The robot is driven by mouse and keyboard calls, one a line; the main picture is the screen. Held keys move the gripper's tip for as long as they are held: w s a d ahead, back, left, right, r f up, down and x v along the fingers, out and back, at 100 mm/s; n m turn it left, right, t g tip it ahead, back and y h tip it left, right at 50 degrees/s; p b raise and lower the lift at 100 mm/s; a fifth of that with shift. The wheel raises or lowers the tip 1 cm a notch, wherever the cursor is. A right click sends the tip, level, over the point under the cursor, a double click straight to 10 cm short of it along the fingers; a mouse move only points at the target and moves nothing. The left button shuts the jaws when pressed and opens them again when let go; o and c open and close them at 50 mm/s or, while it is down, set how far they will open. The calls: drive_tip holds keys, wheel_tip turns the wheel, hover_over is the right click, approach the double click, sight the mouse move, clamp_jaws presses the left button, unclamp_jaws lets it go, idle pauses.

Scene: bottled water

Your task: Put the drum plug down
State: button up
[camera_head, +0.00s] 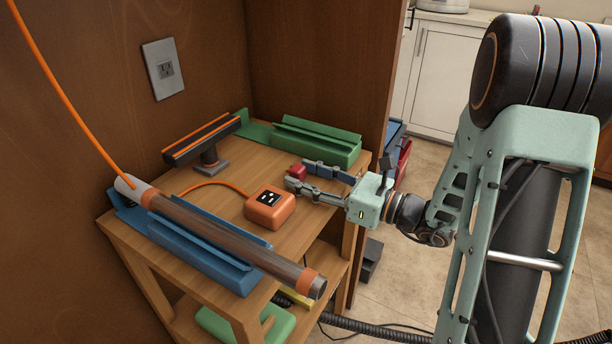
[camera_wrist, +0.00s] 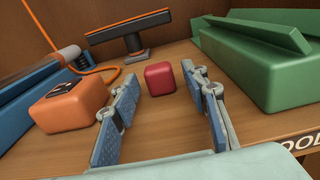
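A small red block (camera_head: 297,171) with rounded edges appears to rest on the wooden tabletop; I cannot tell for sure that it is the drum plug. My gripper (camera_head: 296,175) reaches in low over the table from the right, its fingers spread.
An orange outlet box (camera_head: 270,206) with a cord sits left of my gripper. A blue cradle (camera_head: 205,250) holds a long tube (camera_head: 225,235) at the front left. A green cradle (camera_head: 315,142) and a dark T-shaped stand (camera_head: 205,145) are behind. Bare tabletop (camera_head: 235,180) shows between them.

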drive_tip(key=shift+r, duration=0.35)
drive_tip(key=p+v, duration=0.3)
drive_tip(key=v, duration=0.9)
drive_tip(key=shift+r, duration=0.25)
